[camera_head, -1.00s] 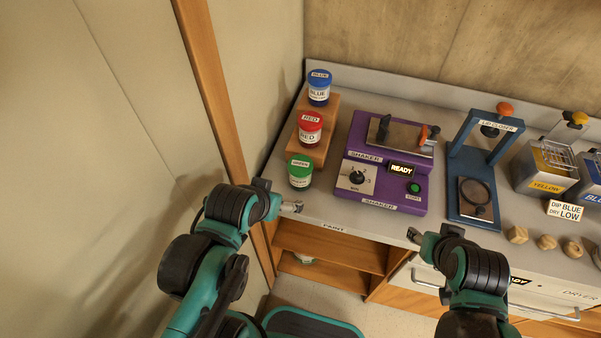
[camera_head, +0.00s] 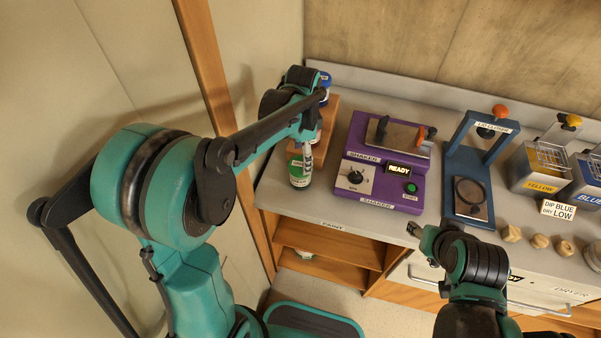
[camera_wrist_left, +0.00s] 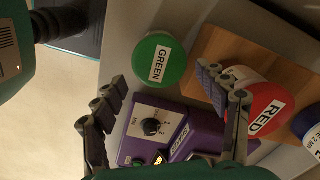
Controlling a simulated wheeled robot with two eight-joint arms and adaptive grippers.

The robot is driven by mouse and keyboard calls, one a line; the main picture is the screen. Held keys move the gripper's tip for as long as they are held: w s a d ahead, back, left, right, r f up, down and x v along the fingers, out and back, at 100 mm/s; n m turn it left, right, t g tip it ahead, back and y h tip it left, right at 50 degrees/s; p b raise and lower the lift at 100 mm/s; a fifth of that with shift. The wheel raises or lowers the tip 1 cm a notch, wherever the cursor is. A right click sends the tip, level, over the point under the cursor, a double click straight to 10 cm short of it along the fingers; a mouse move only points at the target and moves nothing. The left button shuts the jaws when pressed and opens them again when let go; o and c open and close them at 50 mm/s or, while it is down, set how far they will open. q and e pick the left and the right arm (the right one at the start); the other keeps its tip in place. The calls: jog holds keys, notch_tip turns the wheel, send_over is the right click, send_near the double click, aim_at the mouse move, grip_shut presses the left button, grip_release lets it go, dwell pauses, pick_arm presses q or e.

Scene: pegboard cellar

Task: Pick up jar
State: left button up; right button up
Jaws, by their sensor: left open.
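The green jar (camera_head: 299,175) stands upright on the bench at the front left; its round lid marked GREEN shows in the left wrist view (camera_wrist_left: 152,68). My left gripper (camera_head: 308,152) points down just above the green jar in the head view. In the left wrist view my left gripper (camera_wrist_left: 162,80) is open and empty. The green lid lies beyond the gap between its fingertips, and one finger overlaps the red jar (camera_wrist_left: 268,108). The blue jar (camera_head: 326,90) is partly hidden by my left arm. My right gripper (camera_head: 418,232) is at the bench's front edge.
A wooden stand (camera_head: 330,118) holds the red and blue jars. The purple shaker (camera_head: 379,190) stands right of the green jar. A wall stands close on the left.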

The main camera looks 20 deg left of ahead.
aim_at(300, 166)
pick_arm(q)
jog(key=f+b, duration=0.1)
jog(key=f, duration=0.1)
jog(key=f+b, duration=0.1)
jog(key=f, duration=0.2)
jog(key=f+b, duration=0.1)
jog(key=f, duration=0.2)
jog(key=shift+s+a, duration=0.1)
jog(key=shift+a, duration=0.15)
jog(key=shift+r, duration=0.15)
jog(key=c, duration=1.3)
